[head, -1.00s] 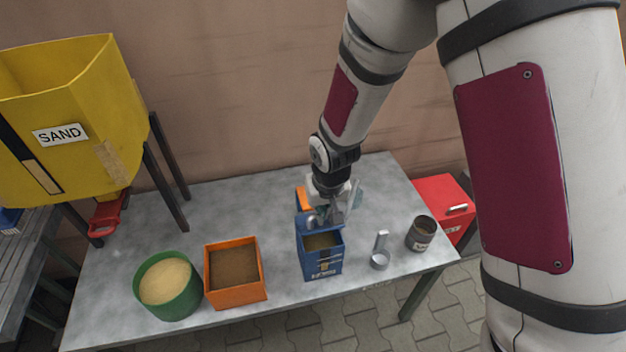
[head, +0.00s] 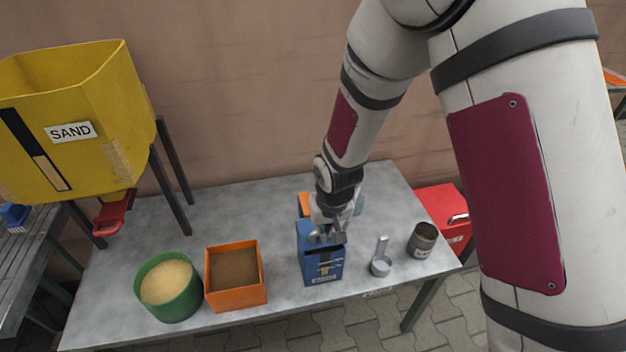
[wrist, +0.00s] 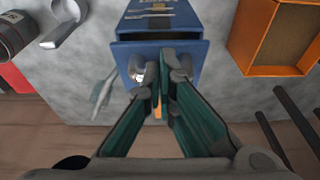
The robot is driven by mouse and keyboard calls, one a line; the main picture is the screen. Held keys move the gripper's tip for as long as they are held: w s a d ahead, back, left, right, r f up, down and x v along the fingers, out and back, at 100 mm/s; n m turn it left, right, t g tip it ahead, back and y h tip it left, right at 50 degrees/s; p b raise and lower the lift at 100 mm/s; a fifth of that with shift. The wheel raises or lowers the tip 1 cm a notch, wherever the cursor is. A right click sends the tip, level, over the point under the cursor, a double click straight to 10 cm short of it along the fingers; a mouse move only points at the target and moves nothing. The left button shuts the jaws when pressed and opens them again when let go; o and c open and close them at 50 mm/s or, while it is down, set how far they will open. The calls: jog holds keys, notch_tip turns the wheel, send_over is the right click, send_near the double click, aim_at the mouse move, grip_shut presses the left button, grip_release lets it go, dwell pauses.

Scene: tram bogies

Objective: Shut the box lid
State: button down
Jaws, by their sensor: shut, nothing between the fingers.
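The blue box (head: 322,268) stands on the grey table. Its blue lid (head: 307,232) is swung most of the way over the top, with a dark gap along the front edge. The box also shows in the wrist view (wrist: 160,20), with a dark slit between its front wall and the lid (wrist: 195,50). My gripper (head: 330,238) is over the lid, its closed fingertips (wrist: 160,68) at the lid's surface and seeming to touch it. It holds nothing. The box's contents are hidden.
An orange bin (head: 237,295) and a green tub (head: 170,308) stand left of the box. A metal scoop (head: 380,266) and a dark can (head: 422,240) stand right. An orange thing (head: 304,203) is behind the box. The yellow sand hopper (head: 90,150) is at far left.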

jog(key=shift+s+f, duration=0.2)
jog(key=shift+f, duration=0.1)
dwell(0.6)
jog(key=r+p, duration=0.1)
jog(key=r, duration=0.1)
jog(key=w+r+p, duration=0.1)
jog(key=r, duration=0.1)
jog(key=shift+r, duration=0.2)
jog(key=s+d+r, duration=0.2)
jog(key=s+r, duration=0.3)
jog(key=s, duration=0.3)
jog(key=w+a+r+b, duration=0.15)
jog(key=w+r, duration=0.35)
jog(key=w, duration=0.5)
jog(key=x, duration=0.4)
jog(key=s+x, duration=0.1)
jog(key=x, duration=0.7)
jog(key=shift+s+a+f+p, duration=0.1)
jog(key=shift+s+f+p, duration=0.15)
jog(key=shift+f+p, duration=0.15)
jog(key=shift+s+f+g, duration=0.1)
jog(key=shift+f+g, duration=0.2)
jog(key=shift+f, duration=0.05)
